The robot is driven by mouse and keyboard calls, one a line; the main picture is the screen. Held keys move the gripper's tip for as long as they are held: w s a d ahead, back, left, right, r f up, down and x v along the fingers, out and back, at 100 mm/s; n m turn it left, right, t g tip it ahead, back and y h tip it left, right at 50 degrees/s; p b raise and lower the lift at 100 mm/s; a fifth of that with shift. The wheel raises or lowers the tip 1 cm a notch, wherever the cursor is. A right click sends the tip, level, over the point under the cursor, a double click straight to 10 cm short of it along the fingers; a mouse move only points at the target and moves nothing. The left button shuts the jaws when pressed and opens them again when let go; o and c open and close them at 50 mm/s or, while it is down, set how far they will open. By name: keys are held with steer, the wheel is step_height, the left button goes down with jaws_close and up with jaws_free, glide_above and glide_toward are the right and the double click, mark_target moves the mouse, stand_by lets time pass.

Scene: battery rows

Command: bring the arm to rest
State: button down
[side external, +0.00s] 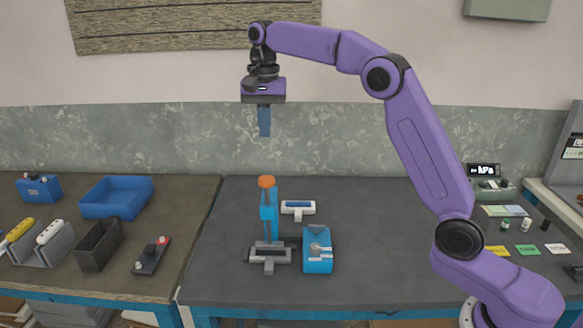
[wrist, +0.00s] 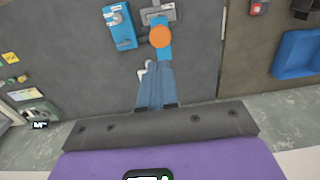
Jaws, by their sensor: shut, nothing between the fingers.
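My gripper (side external: 264,134) is shut and empty. It points straight down, high above the dark worktop (side external: 350,210), at the end of my raised purple arm. In the wrist view my blue fingers (wrist: 156,70) are together, with the worktop far below them. Nothing touches the gripper. Below it on the worktop stands a blue upright piece with an orange round top (side external: 267,182), set at a grey clamp-like base (side external: 270,254). The orange top also shows in the wrist view (wrist: 160,37), just beyond the fingertips in the picture, but apart from them.
Near the upright piece are a blue box-shaped device (side external: 317,252) and a white T-shaped item (side external: 298,208). A blue tray (side external: 115,198) and a dark open bin (side external: 99,246) stand on the left table. Small bottles and cards lie at right. Air around my gripper is clear.

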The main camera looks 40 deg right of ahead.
steer(key=shift+s, duration=0.1)
steer(key=s+a+f+n, duration=0.25)
steer(key=s+n, duration=0.25)
steer(key=s, duration=0.4)
steer(key=s+a+f+n, duration=0.2)
steer(key=s+a+n, duration=0.3)
steer(key=s, duration=0.5)
steer(key=s+d+f+n, duration=0.3)
steer(key=s+n, duration=0.1)
steer(key=s, duration=0.3)
steer(key=s+d+f+n, duration=0.2)
steer(key=s+f+n, duration=0.1)
steer(key=s, duration=0.4)
steer(key=s+d+f+n, duration=0.3)
steer(key=s+n, duration=0.1)
steer(key=s, duration=0.3)
steer(key=shift+s+d+f+n, duration=0.2)
steer(key=shift+s+d+n, duration=0.05)
steer(key=shift+d+n, duration=0.05)
